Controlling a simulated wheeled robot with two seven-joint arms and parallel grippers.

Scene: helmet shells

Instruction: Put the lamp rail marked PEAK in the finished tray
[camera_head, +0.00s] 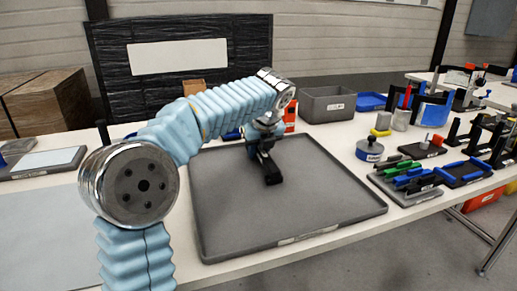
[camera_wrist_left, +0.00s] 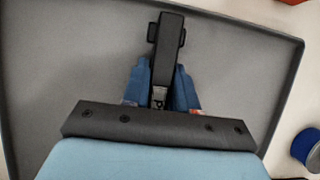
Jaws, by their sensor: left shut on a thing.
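My left gripper (camera_head: 260,152) is over the large grey tray (camera_head: 230,222), with its arm coming in from the left. It is shut on a black rail (camera_head: 272,176), which sticks out past the fingertips. In the left wrist view, the blue fingers (camera_wrist_left: 161,92) sit on both sides of the black rail (camera_wrist_left: 167,42), over the bare tray floor. No lettering on the rail can be read, and the tray's front label is too small to read. Whether the rail touches the floor, I cannot tell. My right gripper is not in view.
Right of the tray stand a blue round tin (camera_head: 369,151) and a grey rack (camera_head: 408,190) with green, blue and black pieces. A grey bin (camera_head: 327,104) is behind. The rest of the tray floor is bare.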

